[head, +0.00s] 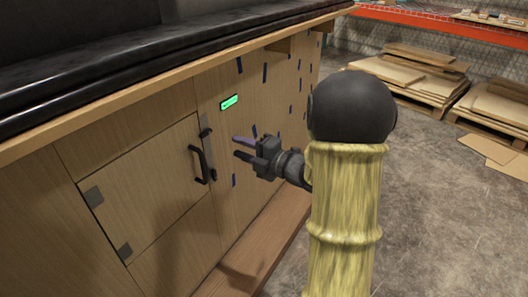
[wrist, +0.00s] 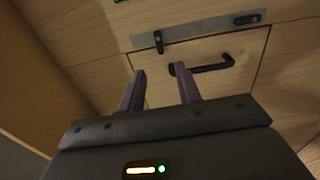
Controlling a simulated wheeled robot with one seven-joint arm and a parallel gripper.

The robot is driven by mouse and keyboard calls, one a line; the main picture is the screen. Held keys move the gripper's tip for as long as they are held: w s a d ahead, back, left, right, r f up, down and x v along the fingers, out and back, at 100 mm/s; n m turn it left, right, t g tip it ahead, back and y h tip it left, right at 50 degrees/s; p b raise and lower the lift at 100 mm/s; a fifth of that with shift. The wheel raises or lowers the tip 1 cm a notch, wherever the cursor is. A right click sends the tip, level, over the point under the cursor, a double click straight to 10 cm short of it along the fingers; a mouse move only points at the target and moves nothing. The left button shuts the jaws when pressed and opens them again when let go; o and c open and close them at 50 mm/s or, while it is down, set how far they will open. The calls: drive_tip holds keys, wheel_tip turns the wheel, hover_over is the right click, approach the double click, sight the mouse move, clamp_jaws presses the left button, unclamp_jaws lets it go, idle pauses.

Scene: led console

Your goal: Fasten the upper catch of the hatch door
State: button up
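The hatch door (head: 150,215) is a wooden panel, flush in the cabinet front and apparently closed. A metal strip beside its right edge carries two dark catches. The upper catch (head: 204,132) also shows in the wrist view (wrist: 158,42), turned across the strip towards the door edge. The lower catch (head: 212,175) lies along the strip in the wrist view (wrist: 248,18). The black door handle (head: 198,165) is beside them. My gripper (head: 235,147) is open and empty, to the right of the strip. In the wrist view its fingertips (wrist: 160,70) appear just below the upper catch, apart from it.
A lit green display (head: 229,102) sits above the strip. A dark countertop (head: 120,60) overhangs the cabinet front, and a wooden ledge (head: 245,260) runs along its base. Stacked boards (head: 420,75) lie at the back right.

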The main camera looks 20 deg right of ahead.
drive_tip(key=p+v, duration=0.1)
drive_tip(key=v, duration=0.5)
drive_tip(key=shift+s+d, duration=0.2)
drive_tip(key=shift+s, duration=0.05)
drive_tip(key=s+a+f+m+g+h+p, duration=0.2)
drive_tip(key=s+a+m+g+h+p, duration=0.35)
drive_tip(key=m, duration=0.75)
drive_tip(key=s+a+f+m+g+h+p, duration=0.25)
drive_tip(key=s+m+g+h, duration=0.25)
drive_tip(key=s+m+g, duration=0.5)
wheel_tip(320, 180, up, 38)
drive_tip(key=m+t+p, duration=0.2)
drive_tip(key=t+p, duration=0.1)
drive_tip(key=p, duration=3.5)
drive_tip(key=shift+w+a, duration=0.35)
drive_tip(key=shift+w, duration=0.1)
